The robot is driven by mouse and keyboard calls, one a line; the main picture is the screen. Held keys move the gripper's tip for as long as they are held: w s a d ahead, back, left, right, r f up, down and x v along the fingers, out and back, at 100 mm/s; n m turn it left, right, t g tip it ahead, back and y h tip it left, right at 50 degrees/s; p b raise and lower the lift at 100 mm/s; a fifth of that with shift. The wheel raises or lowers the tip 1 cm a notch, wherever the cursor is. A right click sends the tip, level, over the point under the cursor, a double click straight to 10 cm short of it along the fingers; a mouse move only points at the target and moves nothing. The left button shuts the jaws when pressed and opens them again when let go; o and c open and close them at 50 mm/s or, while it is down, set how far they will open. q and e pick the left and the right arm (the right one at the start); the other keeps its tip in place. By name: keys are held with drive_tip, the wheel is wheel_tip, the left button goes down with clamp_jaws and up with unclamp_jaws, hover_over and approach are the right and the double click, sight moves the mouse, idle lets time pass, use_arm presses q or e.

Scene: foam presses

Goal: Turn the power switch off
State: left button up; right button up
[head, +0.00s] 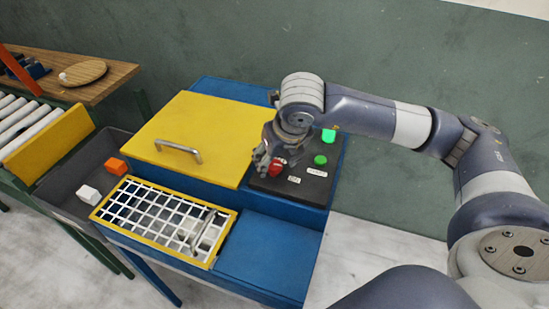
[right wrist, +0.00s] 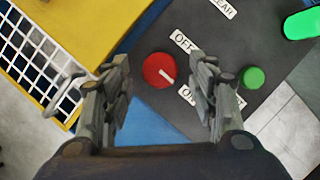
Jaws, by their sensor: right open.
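The power switch is a red round knob (right wrist: 158,71) with a white pointer line, set on a dark panel (right wrist: 225,60). In the right wrist view the line points to the lower right. A label reading OFF (right wrist: 182,41) lies above right of the knob; another label (right wrist: 185,93) below it is partly hidden by a finger. My right gripper (head: 262,161) is above the knob, its fingers open on either side of it in the wrist view; contact cannot be told. The knob also shows in the head view (head: 276,171), partly covered by the gripper. My left gripper is out of view.
A green button (head: 320,160) and a lit green block (head: 328,135) are on the right of the panel. A yellow lid (head: 205,130) with a handle lies to its left. A white grid guard (head: 150,208) is in front. A grey bin (head: 70,165) holds two blocks.

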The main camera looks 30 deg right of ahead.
drive_tip(key=shift+x, duration=0.9)
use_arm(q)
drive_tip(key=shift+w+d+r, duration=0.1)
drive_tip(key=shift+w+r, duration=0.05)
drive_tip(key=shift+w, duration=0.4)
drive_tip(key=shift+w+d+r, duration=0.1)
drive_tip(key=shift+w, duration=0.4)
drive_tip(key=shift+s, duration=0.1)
use_arm(e)
drive_tip(key=shift+c, duration=0.6)
